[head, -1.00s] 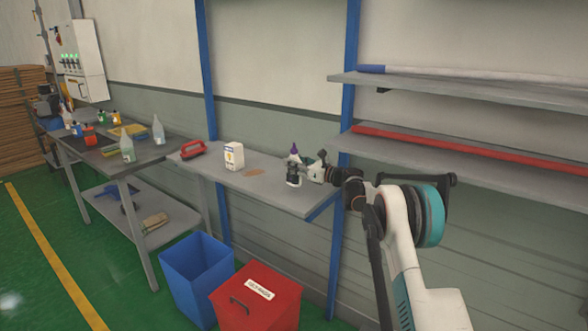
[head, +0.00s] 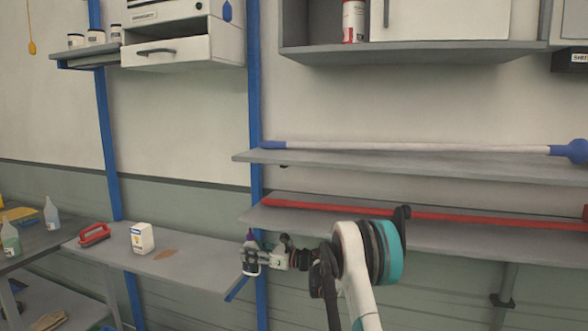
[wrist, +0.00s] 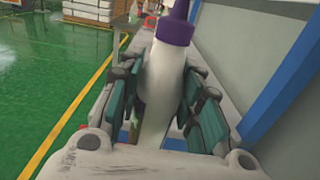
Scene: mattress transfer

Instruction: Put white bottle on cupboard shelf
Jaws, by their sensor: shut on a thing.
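The white bottle (wrist: 164,85) has a purple cap and stands between the two fingers in the wrist view. My gripper (wrist: 158,100) is shut on it. In the head view, the white bottle (head: 250,262) and my gripper (head: 254,264) are by the right end of the grey shelf-table; I cannot tell how far the bottle is above it. The cupboard (head: 420,52) hangs high on the wall at the top right. Its open left compartment holds a red and white can (head: 353,22), and a white door covers the part to the right.
Two long wall shelves lie below the cupboard, one with a blue-ended pole (head: 420,150), one with a red bar (head: 420,213). A blue post (head: 255,100) stands left of them. A white box (head: 142,239) and a red-handled item (head: 94,235) are on the shelf-table (head: 195,268).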

